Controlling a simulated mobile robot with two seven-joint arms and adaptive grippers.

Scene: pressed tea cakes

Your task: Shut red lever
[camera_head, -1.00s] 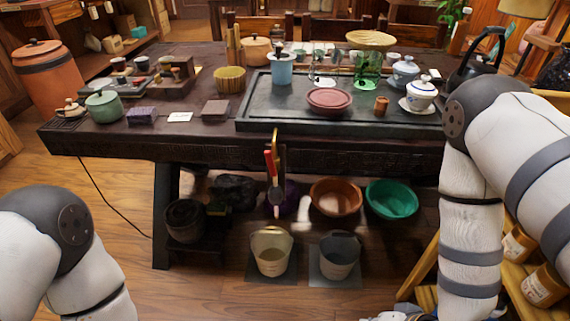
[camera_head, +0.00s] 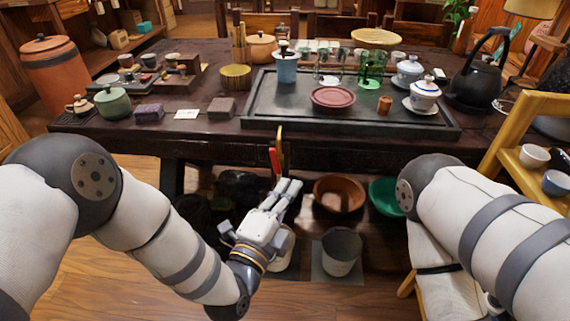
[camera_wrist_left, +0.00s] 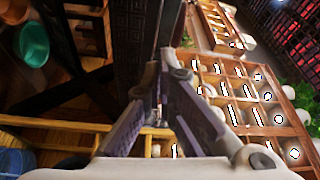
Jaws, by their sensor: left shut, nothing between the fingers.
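The red lever (camera_head: 273,160) stands upright at the front edge of the dark tea table, beside a curved brass-coloured spout (camera_head: 281,148). My left gripper (camera_head: 290,187) is shut and empty, just below and slightly right of the lever in the head view. It partly covers the space under the spout; I cannot tell if it touches anything. In the left wrist view the closed fingers (camera_wrist_left: 162,62) point at a dark upright surface, and the lever cannot be made out. My right gripper is not in view.
Under the table are a brown bowl (camera_head: 340,193), a green bowl (camera_head: 384,195) and a grey bucket (camera_head: 341,250). Another bucket is partly hidden behind my left gripper. A wooden shelf (camera_head: 500,150) stands at the right. A tea tray (camera_head: 262,108) with teaware is above the lever.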

